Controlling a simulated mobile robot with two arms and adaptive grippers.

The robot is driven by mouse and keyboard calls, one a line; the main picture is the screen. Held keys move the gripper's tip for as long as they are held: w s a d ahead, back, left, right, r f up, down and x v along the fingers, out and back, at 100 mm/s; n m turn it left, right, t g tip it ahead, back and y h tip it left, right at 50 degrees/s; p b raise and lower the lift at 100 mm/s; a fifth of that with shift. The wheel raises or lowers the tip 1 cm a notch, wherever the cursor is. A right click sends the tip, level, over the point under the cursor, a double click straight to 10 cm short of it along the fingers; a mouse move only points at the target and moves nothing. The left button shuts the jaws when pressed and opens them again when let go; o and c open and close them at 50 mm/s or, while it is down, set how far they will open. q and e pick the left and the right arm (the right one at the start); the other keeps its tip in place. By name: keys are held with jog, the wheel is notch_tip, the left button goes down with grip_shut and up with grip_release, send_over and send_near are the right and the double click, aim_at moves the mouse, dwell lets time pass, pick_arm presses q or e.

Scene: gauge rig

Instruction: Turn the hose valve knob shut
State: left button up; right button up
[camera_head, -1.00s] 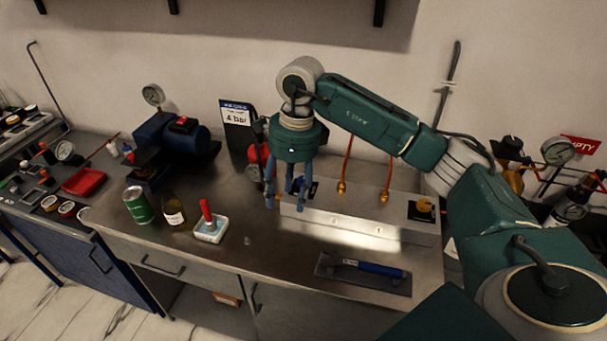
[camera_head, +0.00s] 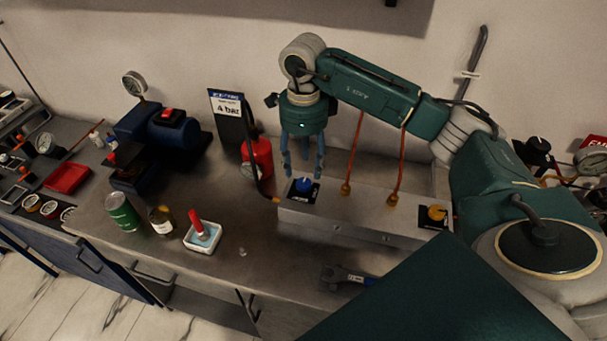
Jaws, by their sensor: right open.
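A grey manifold block (camera_head: 330,227) on the bench carries a blue knob (camera_head: 304,184) on a black plate at its left end and a yellow knob (camera_head: 437,212) at its right end. Their small labels are unreadable. A black hose (camera_head: 251,160) runs down to the block's left end, beside the blue knob. My right gripper (camera_head: 303,170) is open, fingers pointing down, just above or behind the blue knob in the picture. The knob is in plain view and nothing is between the fingers; whether they touch it I cannot tell. My left gripper is out of view.
Two orange pipes (camera_head: 354,150) rise from the block, right of the gripper. A red cylinder (camera_head: 262,155) and a "4 bar" sign (camera_head: 227,104) stand behind left. A green can (camera_head: 122,212), a jar (camera_head: 161,222) and a red-handled tray (camera_head: 202,238) stand left. A wrench (camera_head: 345,277) lies in front.

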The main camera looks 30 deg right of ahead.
aim_at(304, 183)
notch_tip(304, 183, down, 5)
jog(key=shift+w+d+r+p, duration=0.1)
jog(key=shift+p, duration=0.55)
notch_tip(304, 183, down, 2)
jog(key=c, duration=1.2)
jog(key=o, duration=1.2)
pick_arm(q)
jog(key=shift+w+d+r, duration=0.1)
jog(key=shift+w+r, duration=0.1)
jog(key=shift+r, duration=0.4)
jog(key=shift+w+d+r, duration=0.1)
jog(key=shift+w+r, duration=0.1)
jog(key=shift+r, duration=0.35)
pick_arm(e)
notch_tip(304, 183, up, 12)
